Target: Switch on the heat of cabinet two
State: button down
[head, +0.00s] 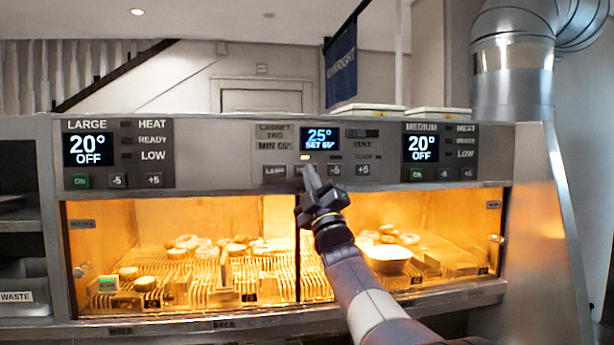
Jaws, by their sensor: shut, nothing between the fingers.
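The cabinet two panel (270,145) is in the middle of the head view, with the label "CABINET TWO MIN 65°". Its blue display (322,138) reads 25° and what looks like SET 65°. A small yellow light (305,157) glows below the display. A LAMP button (275,171) and -5 (335,170) and +5 (362,170) buttons sit along the bottom. The button between LAMP and -5 is mostly hidden by my gripper (311,176). My gripper is shut and empty, its tips at that button; I cannot tell whether they touch it.
The large panel (118,153) at left and the medium panel (440,152) at right both read 20° OFF. A metal duct (512,70) rises at right.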

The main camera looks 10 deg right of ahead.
jog(key=shift+s+b, duration=2.4)
jog(key=shift+s, duration=0.6)
